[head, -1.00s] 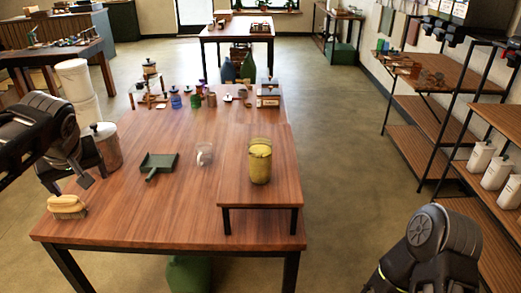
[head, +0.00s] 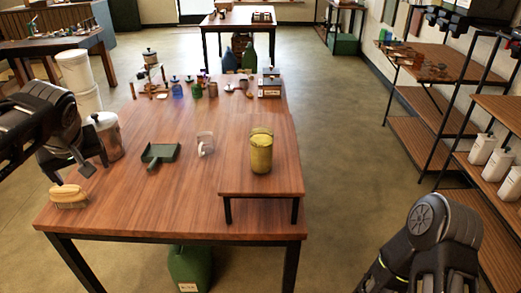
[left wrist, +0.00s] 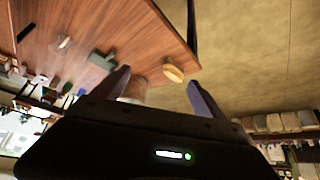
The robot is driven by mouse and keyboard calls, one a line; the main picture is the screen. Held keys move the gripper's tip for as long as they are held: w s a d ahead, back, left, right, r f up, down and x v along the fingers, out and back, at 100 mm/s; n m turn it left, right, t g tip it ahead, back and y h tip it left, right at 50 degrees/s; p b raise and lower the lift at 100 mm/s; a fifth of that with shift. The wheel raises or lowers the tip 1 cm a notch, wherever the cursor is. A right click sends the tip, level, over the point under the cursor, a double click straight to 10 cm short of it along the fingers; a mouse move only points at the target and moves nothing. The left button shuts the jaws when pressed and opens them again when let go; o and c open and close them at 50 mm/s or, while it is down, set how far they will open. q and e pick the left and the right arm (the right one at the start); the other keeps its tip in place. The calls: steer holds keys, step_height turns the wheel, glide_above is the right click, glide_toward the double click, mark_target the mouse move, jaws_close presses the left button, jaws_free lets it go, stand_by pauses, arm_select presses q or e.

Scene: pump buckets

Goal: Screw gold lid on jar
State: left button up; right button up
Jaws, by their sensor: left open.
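A yellow cylindrical jar (head: 261,152) stands upright on the low wooden stand at the table's right; its rim looks yellowish, and I cannot tell whether a separate lid sits on it. A clear glass vessel (head: 205,144) stands left of it. Several small coloured jars, including a blue one (head: 178,90), stand at the table's back. I cannot make out a loose gold lid. My left gripper (head: 73,172) is open and empty above the table's left edge, near the brush. The left wrist view shows its two spread fingers (left wrist: 158,90). My right arm shows at bottom right, its gripper out of frame.
A metal canister with a black knob (head: 107,136) stands close by my left gripper. A scrubbing brush (head: 69,195) and a green dustpan (head: 160,153) lie on the table. The raised stand (head: 235,180) is an obstacle at right. The table's front middle is clear.

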arm_select(q)
steer(key=shift+f, duration=0.1)
steer(key=d+f+m+g+h, duration=0.1)
steer(key=d+f+m+h, duration=0.1)
steer(key=d+f, duration=0.55)
steer(key=w+d+f+m+h, duration=0.15)
steer(key=d+f, duration=0.25)
steer(key=f, duration=0.7)
steer(key=d+f+m+g+h, duration=0.1)
steer(key=d+f+h, duration=0.1)
steer(key=d+f, duration=0.55)
steer(key=s+d+f+g+h, duration=0.1)
steer(key=s+d+f, duration=0.3)
steer(key=s+f, duration=0.4)
steer(key=s+d+f, duration=0.4)
steer(key=s+f, duration=0.4)
steer(key=s+d+f+m+g+h, duration=0.1)
steer(key=s+d+f, duration=0.3)
steer(key=s+f, duration=0.4)
steer(key=shift+s+d+g+h, duration=0.3)
steer(key=shift+s+d+h, duration=0.05)
steer(key=shift+s+d, duration=0.05)
steer(key=shift+c, duration=0.4)
